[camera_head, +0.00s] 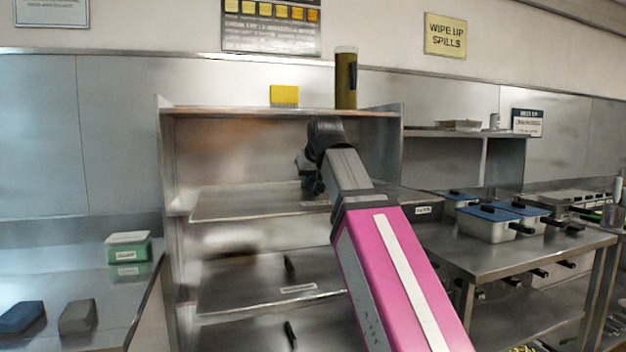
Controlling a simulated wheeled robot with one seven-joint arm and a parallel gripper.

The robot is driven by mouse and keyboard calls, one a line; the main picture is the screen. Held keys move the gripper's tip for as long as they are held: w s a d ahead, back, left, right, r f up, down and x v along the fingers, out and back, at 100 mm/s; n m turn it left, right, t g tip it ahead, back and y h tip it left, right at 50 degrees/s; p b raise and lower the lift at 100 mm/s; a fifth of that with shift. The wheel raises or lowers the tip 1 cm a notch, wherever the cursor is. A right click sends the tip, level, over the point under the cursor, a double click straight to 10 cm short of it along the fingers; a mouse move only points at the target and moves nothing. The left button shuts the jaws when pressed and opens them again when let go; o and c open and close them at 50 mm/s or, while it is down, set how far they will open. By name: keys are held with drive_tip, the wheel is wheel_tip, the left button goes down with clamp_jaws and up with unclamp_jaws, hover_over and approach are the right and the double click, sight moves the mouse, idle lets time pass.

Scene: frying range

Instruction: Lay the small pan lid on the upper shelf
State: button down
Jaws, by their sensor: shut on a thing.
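My gripper (312,186) is inside the steel shelf unit, just above the upper shelf board (240,207). Its dark fingers are small and partly hidden by my wrist. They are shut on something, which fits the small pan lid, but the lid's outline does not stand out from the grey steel. I cannot tell whether the lid touches the board. The upper shelf has a small label on its front edge, and its visible left part is bare.
A lower shelf (245,298) holds an upright black handle. A yellow block (284,95) and a tall olive container (346,80) stand on the unit's top. Side walls bound the opening. A counter with blue-lidded pans (486,222) stands right; a green-and-white box (128,247) sits left.

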drive_tip(key=w+a, duration=0.2)
drive_tip(key=w, duration=0.6)
drive_tip(key=w+a+f, duration=0.1)
drive_tip(key=w+a, duration=0.2)
drive_tip(key=w, duration=0.6)
drive_tip(key=w+a+f, duration=0.1)
drive_tip(key=w+a, duration=0.1)
drive_tip(key=w, duration=0.7)
drive_tip(key=shift+a+f, duration=0.2)
drive_tip(key=shift+s+f, duration=0.2)
drive_tip(key=shift+f, duration=1.2)
drive_tip(key=shift+f, duration=0.65)
drive_tip(key=shift+s+f, duration=0.1)
drive_tip(key=c, duration=1.1)
unclamp_jaws()
drive_tip(key=shift+f, duration=0.1)
drive_tip(key=o, duration=0.3)
drive_tip(key=shift+o, duration=0.2)
drive_tip(key=shift+r, duration=0.3)
